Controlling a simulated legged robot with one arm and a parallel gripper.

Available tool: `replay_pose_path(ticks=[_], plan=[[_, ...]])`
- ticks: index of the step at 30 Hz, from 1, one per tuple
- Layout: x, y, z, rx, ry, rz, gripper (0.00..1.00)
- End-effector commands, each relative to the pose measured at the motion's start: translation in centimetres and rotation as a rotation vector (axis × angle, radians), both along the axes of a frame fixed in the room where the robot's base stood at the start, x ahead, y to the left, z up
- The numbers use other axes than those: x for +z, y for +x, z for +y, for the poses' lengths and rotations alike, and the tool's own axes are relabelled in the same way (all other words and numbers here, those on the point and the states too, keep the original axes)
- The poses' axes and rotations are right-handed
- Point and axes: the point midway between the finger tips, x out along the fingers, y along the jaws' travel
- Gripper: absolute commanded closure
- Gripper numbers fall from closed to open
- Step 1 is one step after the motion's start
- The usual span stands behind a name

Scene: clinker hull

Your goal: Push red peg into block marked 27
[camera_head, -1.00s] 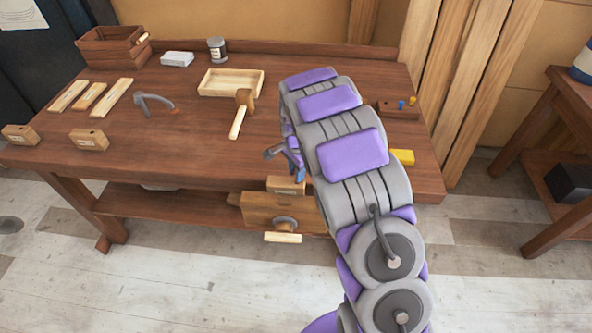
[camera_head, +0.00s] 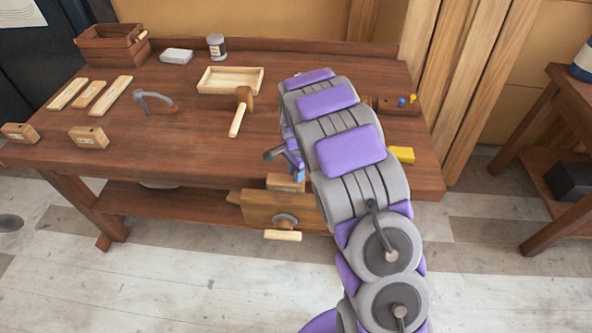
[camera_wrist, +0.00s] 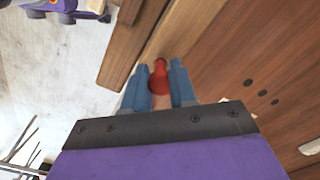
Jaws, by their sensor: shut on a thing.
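The red peg (camera_wrist: 159,78) shows in the wrist view between the blue fingertips of my gripper (camera_wrist: 158,88), which is shut on it. In the head view my gripper (camera_head: 298,173) is at the bench's front edge, just above a wooden block (camera_head: 283,182) held at the vise. The peg is hidden there by my arm and gripper. A pale surface shows between the fingers beside the peg; whether the peg touches the block or sits in a hole, I cannot tell. The mark on the vise block is not readable, so I cannot confirm 27.
The wooden vise (camera_head: 270,208) sticks out at the bench front. Two other blocks (camera_head: 89,138) (camera_head: 20,133) stand at the bench's left. A mallet (camera_head: 240,112), a tray (camera_head: 231,80) and a yellow block (camera_head: 401,154) lie around my arm.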

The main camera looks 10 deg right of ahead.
Motion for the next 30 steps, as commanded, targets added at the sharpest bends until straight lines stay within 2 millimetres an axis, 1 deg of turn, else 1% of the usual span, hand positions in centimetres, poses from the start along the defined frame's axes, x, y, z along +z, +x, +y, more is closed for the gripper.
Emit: replay_pose_path(ticks=[5, 6, 12, 15, 23, 26, 30], plan=[[-0.3, 0.0, 0.0, 0.0, 0.0, 0.002, 1.0], [-0.3, 0.0, 0.0, 0.0, 0.0, 0.003, 0.71], [-0.2, 0.0, 0.0, 0.0, 0.0, 0.002, 0.52], [-0.2, 0.0, 0.0, 0.0, 0.0, 0.001, 0.44], [-0.1, 0.0, 0.0, 0.0, 0.0, 0.0, 0.44], [0.5, 0.0, 0.0, 0.0, -0.001, -0.001, 0.44], [2.0, 0.1, 0.0, 0.0, 0.0, -0.004, 0.44]])
